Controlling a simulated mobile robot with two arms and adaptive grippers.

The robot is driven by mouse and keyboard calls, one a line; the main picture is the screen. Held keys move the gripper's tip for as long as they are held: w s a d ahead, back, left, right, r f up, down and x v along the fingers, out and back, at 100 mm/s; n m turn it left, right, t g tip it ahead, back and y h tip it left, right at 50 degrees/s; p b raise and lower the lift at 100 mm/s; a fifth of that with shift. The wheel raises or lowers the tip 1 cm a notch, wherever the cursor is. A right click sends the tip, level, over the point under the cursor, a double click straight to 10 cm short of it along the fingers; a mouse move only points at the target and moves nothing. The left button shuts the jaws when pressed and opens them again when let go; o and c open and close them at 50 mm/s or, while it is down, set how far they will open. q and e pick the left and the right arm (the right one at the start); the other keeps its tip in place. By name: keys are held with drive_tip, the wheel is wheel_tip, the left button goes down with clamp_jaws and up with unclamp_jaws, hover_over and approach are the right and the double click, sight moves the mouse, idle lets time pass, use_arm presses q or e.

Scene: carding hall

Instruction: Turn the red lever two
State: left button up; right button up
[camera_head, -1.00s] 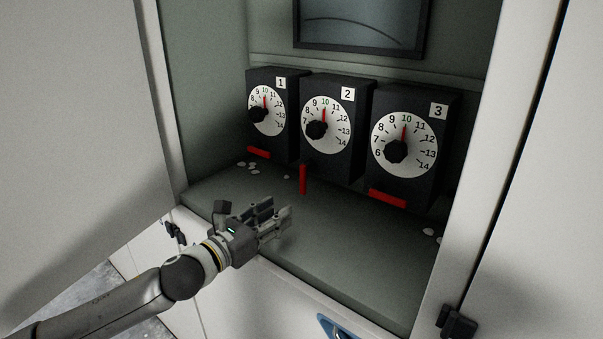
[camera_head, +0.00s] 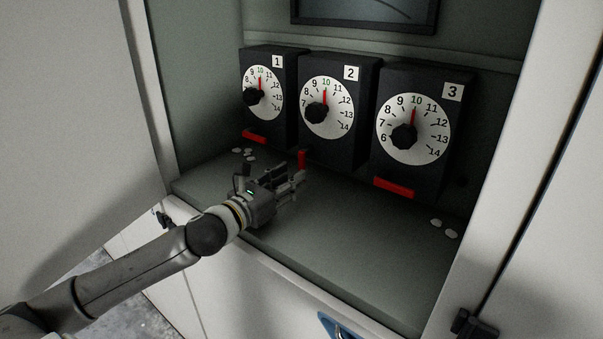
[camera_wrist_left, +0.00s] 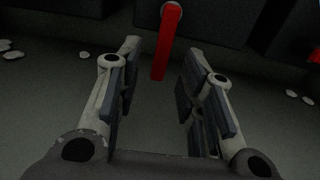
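The red lever two (camera_head: 302,160) is under the box marked 2 (camera_head: 340,115). In the left wrist view the lever (camera_wrist_left: 167,45) hangs down from a round pivot, tilted slightly. My left gripper (camera_head: 298,185) is in front of the lever and hides its lower part in the head view. In the left wrist view the left gripper (camera_wrist_left: 160,85) is open, with the lever's lower end near the gap between its fingertips, not gripped. Dial 2 has a black knob and a red pointer near 10. My right gripper is not in view.
Box 1 (camera_head: 268,65) and box 3 (camera_head: 428,90) stand on either side, with red levers lying sideways (camera_head: 254,137) and (camera_head: 393,188). Small pale pieces lie on the shelf (camera_head: 330,250). Cabinet doors stand open left (camera_head: 70,130) and right (camera_head: 550,220).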

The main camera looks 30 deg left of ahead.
use_arm(q)
drive_tip(key=shift+w+d+r, duration=0.15)
drive_tip(key=shift+w+r, duration=0.05)
drive_tip(key=shift+w, duration=0.55)
drive_tip(key=shift+w+f, duration=0.1)
drive_tip(key=shift+w, duration=1.15)
drive_tip(key=shift+w+d+p, duration=0.15)
drive_tip(key=shift+w+p, duration=0.2)
drive_tip(key=shift+w, duration=0.2)
clamp_jaws()
